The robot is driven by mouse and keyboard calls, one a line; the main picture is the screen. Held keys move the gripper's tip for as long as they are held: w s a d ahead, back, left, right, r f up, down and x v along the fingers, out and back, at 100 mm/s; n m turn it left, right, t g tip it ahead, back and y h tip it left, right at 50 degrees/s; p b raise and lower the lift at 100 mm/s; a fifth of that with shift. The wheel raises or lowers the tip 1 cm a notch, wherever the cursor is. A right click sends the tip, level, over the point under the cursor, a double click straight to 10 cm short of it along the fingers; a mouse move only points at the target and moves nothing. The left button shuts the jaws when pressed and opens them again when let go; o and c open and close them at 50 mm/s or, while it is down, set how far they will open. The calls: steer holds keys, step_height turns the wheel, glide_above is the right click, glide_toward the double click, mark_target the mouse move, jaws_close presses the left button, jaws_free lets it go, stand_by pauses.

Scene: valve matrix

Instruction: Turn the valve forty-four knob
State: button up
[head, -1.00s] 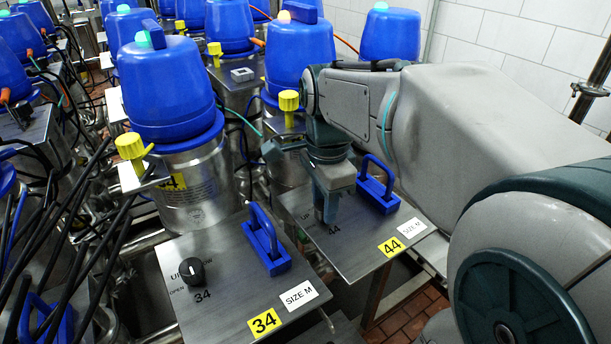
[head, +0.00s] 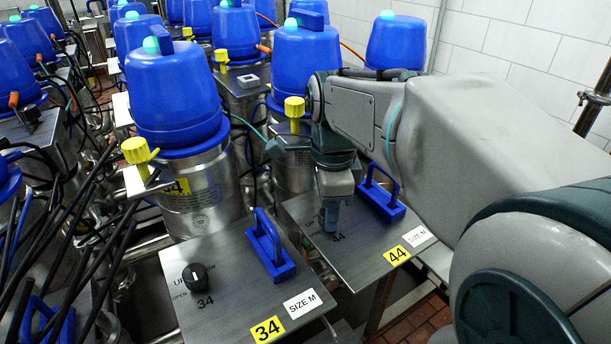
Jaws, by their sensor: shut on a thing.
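The valve forty-four plate (head: 355,262) is a grey metal panel right of centre, with a yellow "44" label (head: 396,255) and a "SIZE M" label at its front right. My gripper (head: 331,222) points down over this plate at the spot of its knob, and its fingers are shut on the knob. The knob is almost wholly hidden by the fingers, so its angle cannot be told. A blue handle (head: 383,196) stands on the same plate, just right of my gripper.
The plate marked 34 (head: 235,300) lies to the left, with a black knob (head: 195,278) and a blue handle (head: 268,245). Blue-capped steel valves (head: 172,95) stand behind in rows. Black cables (head: 70,235) crowd the left side. A white tiled wall (head: 490,50) is at the back right.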

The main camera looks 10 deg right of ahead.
steer(key=o, duration=1)
